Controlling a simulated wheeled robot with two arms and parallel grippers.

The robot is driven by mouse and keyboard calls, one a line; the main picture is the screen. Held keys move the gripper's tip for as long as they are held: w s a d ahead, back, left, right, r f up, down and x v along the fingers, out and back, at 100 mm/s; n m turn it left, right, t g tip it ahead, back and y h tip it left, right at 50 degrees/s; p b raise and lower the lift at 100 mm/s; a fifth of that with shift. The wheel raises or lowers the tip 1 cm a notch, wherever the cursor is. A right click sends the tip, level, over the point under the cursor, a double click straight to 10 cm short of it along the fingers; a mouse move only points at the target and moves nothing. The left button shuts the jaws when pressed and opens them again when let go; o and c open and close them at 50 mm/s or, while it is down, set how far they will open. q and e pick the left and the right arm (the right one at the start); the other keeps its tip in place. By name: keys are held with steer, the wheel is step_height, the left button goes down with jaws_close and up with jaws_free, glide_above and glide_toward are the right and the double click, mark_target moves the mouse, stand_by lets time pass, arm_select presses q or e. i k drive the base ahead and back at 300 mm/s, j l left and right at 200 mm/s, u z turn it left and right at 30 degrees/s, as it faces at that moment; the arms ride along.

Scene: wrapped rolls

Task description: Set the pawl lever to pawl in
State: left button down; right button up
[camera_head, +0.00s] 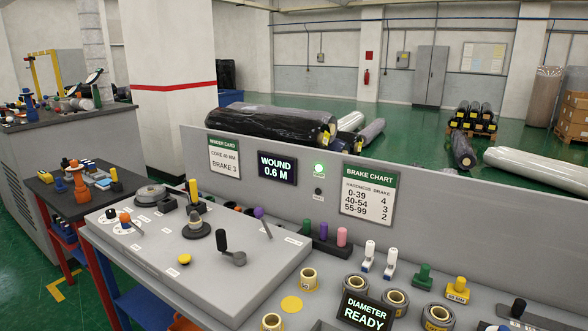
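Several levers stand on the sloped grey control panel (150,262). One has an orange knob (125,218), one a yellow handle (194,187), one an upright black handle (222,238) on a grey crank, and one a purple knob (259,212) on a thin tilted rod. A dark round knob (196,227) and a yellow button (184,259) are between them. The small white labels are too small to read, so I cannot tell which lever is the pawl lever or its setting. Neither of my grippers is in view.
Behind the panel, an upright grey board carries a lit "WOUND 0.6 M" display (277,168), a green lamp (319,169) and a brake chart (368,196). Tape-like rolls (396,300), coloured handles and a "DIAMETER READY" display (364,311) crowd the bench at right. A red-framed cart (75,205) stands left.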

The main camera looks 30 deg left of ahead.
mark_target(258, 212)
steer(key=u, duration=1.1)
steer(key=i+j, duration=0.35)
steer(key=j, duration=0.2)
